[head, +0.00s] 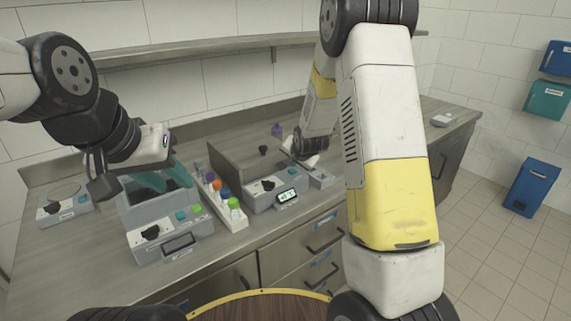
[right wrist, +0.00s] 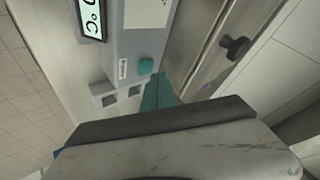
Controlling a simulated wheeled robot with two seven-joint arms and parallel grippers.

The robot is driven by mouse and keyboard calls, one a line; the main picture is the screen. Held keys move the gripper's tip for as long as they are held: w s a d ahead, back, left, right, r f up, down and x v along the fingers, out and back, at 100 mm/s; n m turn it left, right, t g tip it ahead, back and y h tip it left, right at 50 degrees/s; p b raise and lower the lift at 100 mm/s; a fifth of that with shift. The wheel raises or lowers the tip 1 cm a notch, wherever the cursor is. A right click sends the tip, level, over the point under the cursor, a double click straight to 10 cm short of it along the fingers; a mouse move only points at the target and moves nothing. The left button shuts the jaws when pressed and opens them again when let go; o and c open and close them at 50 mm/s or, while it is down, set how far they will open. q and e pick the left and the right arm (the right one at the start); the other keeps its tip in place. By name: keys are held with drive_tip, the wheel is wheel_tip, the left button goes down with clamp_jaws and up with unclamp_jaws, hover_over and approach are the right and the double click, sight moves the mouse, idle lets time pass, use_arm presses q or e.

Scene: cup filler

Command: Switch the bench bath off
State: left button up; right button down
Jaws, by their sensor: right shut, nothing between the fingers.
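The bench bath appears to be the grey unit (head: 262,198) at mid-bench, with a dark knob (head: 268,185) and a temperature display (head: 287,197) at its front. In the right wrist view the °C display (right wrist: 91,18) is partly cut off, and a teal button (right wrist: 147,66) sits on a grey housing (right wrist: 120,42). My right gripper (right wrist: 160,82) is shut and empty, its teal fingertips close to that button; contact is unclear. In the head view its fingers cannot be made out. My left gripper (head: 164,180) has its teal fingers apart over the left grey unit (head: 150,250).
A rack (head: 232,220) of colored-capped bottles stands between the units. Another small unit (head: 65,207) is at far left. A purple bottle (head: 276,130) stands at the back.

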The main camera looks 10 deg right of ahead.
sight(293, 172)
drive_tip(key=shift+f, duration=0.1)
idle(0.3)
drive_tip(key=shift+f, duration=0.55)
idle(0.4)
drive_tip(key=shift+r, duration=0.65)
wheel_tip(293, 172, up, 6)
idle(0.6)
idle(1.0)
